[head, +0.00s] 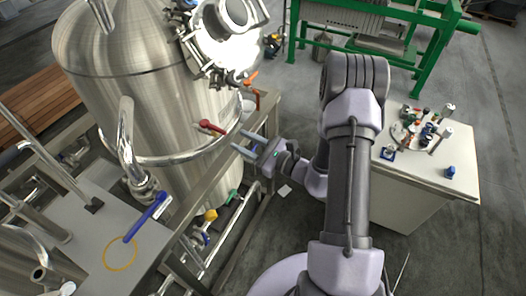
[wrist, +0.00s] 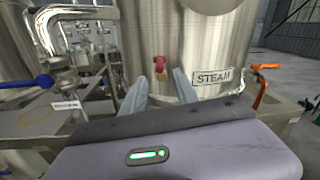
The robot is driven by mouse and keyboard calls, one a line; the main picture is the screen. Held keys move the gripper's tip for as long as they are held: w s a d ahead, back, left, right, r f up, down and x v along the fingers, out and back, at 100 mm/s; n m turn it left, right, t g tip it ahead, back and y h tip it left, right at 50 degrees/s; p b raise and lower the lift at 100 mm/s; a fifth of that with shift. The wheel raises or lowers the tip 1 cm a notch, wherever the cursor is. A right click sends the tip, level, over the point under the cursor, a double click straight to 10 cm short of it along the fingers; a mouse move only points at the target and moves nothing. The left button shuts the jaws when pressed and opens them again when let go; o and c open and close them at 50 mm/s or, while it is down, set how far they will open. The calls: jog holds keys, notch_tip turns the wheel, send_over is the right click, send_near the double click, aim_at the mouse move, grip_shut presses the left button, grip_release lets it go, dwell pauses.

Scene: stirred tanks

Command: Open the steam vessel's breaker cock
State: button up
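The steam vessel (head: 165,110) is a large steel tank at the left in the head view. In the wrist view the vessel (wrist: 222,40) bears a plate reading STEAM (wrist: 213,77). A red-handled cock (head: 210,126) sticks out of its side. In the wrist view the red handle (wrist: 160,65) points toward me, between and beyond my fingertips. My gripper (head: 240,141) is open and empty, its two fingers pointing at the vessel. It is apart from the red handle, to its lower right in the head view. No label naming the breaker cock is legible.
An orange lever (head: 250,79) stands right of the red handle; it also shows in the wrist view (wrist: 261,88). A blue lever (head: 147,216) lies over the platform at lower left. A curved steel pipe (head: 128,150) runs left of the vessel. A white bench (head: 405,200) stands right.

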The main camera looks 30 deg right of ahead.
jog(key=v, duration=0.9)
jog(key=s+a+n+g+y+b, duration=0.1)
jog(key=s+a+n+g+b, duration=0.15)
jog(key=a+n+g, duration=0.2)
jog(key=s+a+r+n+g+y+b, duration=0.1)
jog(key=s+a+n+g+y+b, duration=0.1)
jog(key=a+n+g+b, duration=0.3)
jog(key=s+a+n+g+y+b, duration=0.1)
jog(key=s+a+n+g+b, duration=0.15)
jog(key=a, duration=0.45)
jog(key=s+d+f+n+t+h+b, duration=0.1)
jog(key=s+f+n+t+h+b, duration=0.1)
jog(key=s+n+h+b, duration=0.8)
jog(key=shift+s+f+n+h, duration=0.35)
jog(key=shift+f+n+h, duration=0.15)
jog(key=shift+n, duration=0.2)
